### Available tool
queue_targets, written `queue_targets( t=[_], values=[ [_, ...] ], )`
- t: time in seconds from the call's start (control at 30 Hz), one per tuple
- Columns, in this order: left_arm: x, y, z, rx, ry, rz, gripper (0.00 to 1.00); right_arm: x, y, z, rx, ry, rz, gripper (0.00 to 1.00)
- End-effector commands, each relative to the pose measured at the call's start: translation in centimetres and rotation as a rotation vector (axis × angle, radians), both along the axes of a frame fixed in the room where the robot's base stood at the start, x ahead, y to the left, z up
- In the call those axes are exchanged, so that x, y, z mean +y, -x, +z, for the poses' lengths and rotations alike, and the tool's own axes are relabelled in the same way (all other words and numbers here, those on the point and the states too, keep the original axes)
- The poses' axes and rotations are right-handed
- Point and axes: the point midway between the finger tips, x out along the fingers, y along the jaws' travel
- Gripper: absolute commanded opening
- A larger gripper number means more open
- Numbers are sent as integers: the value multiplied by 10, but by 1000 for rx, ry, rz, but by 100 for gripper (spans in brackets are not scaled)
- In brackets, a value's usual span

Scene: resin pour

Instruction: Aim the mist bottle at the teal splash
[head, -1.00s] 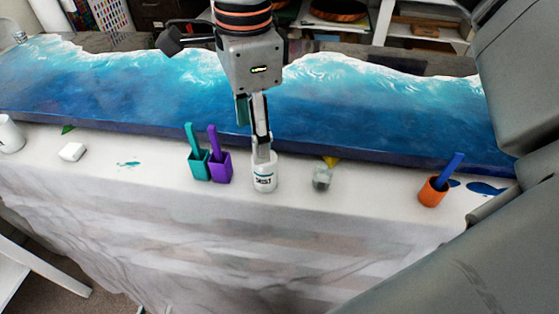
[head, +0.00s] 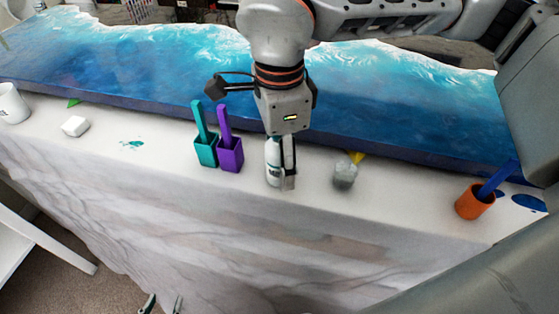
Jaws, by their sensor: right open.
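The white mist bottle (head: 271,168) with a dark label stands on the cloth-covered table's front strip, partly hidden by my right gripper. My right gripper (head: 281,178) points down at the bottle with its jaws open. One finger covers the bottle's right side; I cannot tell whether it touches. The teal splash (head: 132,144) is a small flat patch on the white cloth, to the left of the bottle and cups. My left gripper (head: 162,304) shows only its two fingertips at the bottom edge, apart with nothing visible between them.
Teal (head: 205,150) and purple (head: 230,154) cups holding sticks stand between splash and bottle. A cloudy jar (head: 345,177) and an orange cup (head: 474,203) stand to the right. A white block (head: 75,126) and mug (head: 13,104) are left. The blue resin slab (head: 150,75) lies behind.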

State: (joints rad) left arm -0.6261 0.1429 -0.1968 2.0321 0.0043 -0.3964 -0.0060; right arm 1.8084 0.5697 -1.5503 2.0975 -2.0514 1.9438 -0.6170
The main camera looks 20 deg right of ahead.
Motion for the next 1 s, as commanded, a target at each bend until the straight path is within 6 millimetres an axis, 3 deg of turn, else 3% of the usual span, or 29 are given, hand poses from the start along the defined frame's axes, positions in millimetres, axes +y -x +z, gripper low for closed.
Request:
queue_targets(
  t=[0.1, 0.3, 0.5, 0.83, 1.0],
  values=[
    [0, 3, -3, 6, -1, -2, 40, 0, 0, -11, 1, 0, 0, 55],
    [-1, 3, -3, 7, -1, -2, 40, 0, 0, -11, -1, 0, 0, 55],
    [-1, 3, -3, 6, -1, -1, 40, 0, 0, -11, 0, 0, 0, 7],
    [0, -2, 0, -3, 0, 1, 40, 0, 0, -9, -1, 0, 0, 7],
    [1, -5, 4, -10, 0, 3, 40, 0, -1, 2, -3, -1, -1, 7]
  ],
)
